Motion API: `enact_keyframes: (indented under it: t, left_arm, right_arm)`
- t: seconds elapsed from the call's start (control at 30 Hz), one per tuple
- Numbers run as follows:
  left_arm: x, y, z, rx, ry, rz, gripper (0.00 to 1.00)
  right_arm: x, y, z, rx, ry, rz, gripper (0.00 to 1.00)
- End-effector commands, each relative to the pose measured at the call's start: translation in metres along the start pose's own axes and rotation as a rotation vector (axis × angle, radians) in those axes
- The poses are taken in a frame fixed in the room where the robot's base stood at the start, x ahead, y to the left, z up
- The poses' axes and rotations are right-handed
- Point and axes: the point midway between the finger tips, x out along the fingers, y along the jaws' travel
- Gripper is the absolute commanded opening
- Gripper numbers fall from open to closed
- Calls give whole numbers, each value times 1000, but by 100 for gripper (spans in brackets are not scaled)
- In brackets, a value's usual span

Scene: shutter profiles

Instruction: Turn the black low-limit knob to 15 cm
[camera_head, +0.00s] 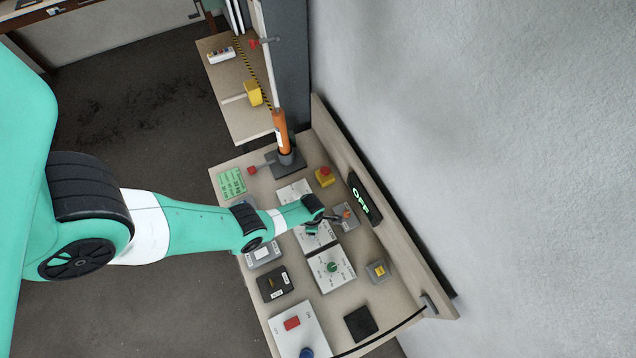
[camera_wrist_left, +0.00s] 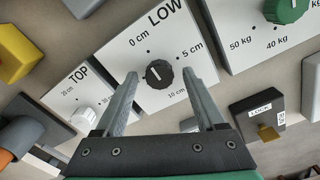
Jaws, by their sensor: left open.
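The black low-limit knob (camera_wrist_left: 159,75) sits on a white panel (camera_wrist_left: 150,40) marked LOW, with 0 cm, 5 cm and 10 cm labels around it. A white pointer mark on the knob points up-left, roughly toward 0 cm. A 15 cm label is not visible in the left wrist view. My left gripper (camera_wrist_left: 160,74) is open, with one finger on each side of the knob; I cannot tell if they touch it. In the head view my left gripper (camera_head: 325,220) is over the LOW panel (camera_head: 318,240) and hides the knob. My right gripper is not in view.
A TOP panel with a white knob (camera_wrist_left: 83,117) is to the left. A green knob (camera_wrist_left: 286,9) with kg labels is on the right. A LOCK box (camera_wrist_left: 262,112) lies lower right. A lit OFF display (camera_head: 361,200) and a red-topped yellow button (camera_head: 325,177) stand nearby.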

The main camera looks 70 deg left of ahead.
Motion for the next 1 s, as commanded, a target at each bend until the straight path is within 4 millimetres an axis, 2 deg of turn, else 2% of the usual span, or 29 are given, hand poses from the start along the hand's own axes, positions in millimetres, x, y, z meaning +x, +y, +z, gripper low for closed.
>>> enact_keyframes:
  t: [0.17,0.57,1.0]
  left_arm:
    - [-1,0,0,0,0,0,72]
    - [-1,0,0,1,0,0,0]
    - [-1,0,1,52,-2,1,0]
  right_arm:
    - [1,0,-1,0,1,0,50]
    - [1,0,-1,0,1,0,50]
    - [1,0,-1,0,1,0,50]
